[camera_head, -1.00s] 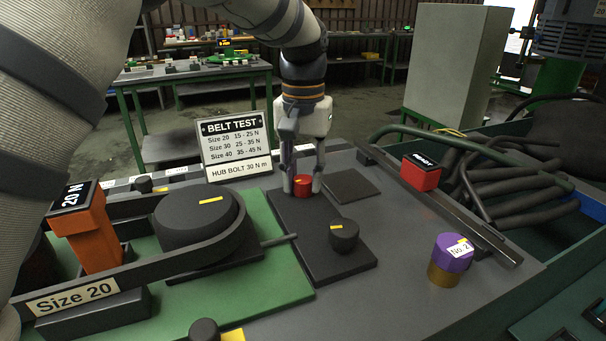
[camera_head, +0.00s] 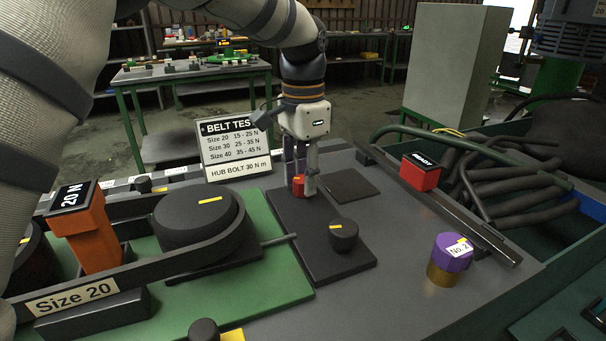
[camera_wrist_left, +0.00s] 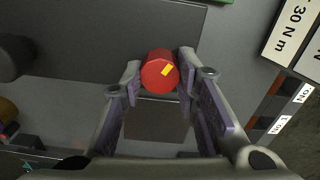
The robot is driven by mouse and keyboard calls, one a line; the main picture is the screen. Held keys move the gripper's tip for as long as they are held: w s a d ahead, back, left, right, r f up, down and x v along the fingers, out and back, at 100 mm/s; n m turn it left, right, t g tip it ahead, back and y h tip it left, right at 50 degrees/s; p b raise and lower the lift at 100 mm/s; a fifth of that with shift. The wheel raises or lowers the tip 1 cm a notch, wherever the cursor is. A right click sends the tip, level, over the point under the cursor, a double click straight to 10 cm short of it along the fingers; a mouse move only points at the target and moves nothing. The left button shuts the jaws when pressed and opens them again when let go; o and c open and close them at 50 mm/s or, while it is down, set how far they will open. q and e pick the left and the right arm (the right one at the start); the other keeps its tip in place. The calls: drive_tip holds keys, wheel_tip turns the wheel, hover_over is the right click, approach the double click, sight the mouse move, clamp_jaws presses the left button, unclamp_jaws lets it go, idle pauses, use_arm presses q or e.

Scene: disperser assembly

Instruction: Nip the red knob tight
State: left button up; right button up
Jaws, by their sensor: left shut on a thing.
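The red knob (camera_head: 297,186) stands on the far part of the dark plate (camera_head: 352,262) in the head view. A yellow mark is on its top. My left gripper (camera_head: 304,188) points down and is shut on the red knob, with a finger on either side. In the left wrist view the red knob (camera_wrist_left: 159,72) sits between the fingertips of my left gripper (camera_wrist_left: 160,78), its yellow mark facing the camera. My right gripper is not in view.
A black knob (camera_head: 343,236) stands nearer on the same plate. A belt test sign (camera_head: 234,142) stands behind left. An orange block (camera_head: 84,236), belt and black pulley (camera_head: 196,216) are left. A red block (camera_head: 420,172) and purple-topped piece (camera_head: 451,254) are right.

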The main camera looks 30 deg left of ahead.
use_arm(q)
drive_tip(key=shift+f+m, duration=0.1)
drive_tip(key=shift+m, duration=0.2)
idle(0.4)
drive_tip(key=o, duration=1.1)
drive_tip(key=shift+o, duration=0.2)
wheel_tip(320, 180, up, 12)
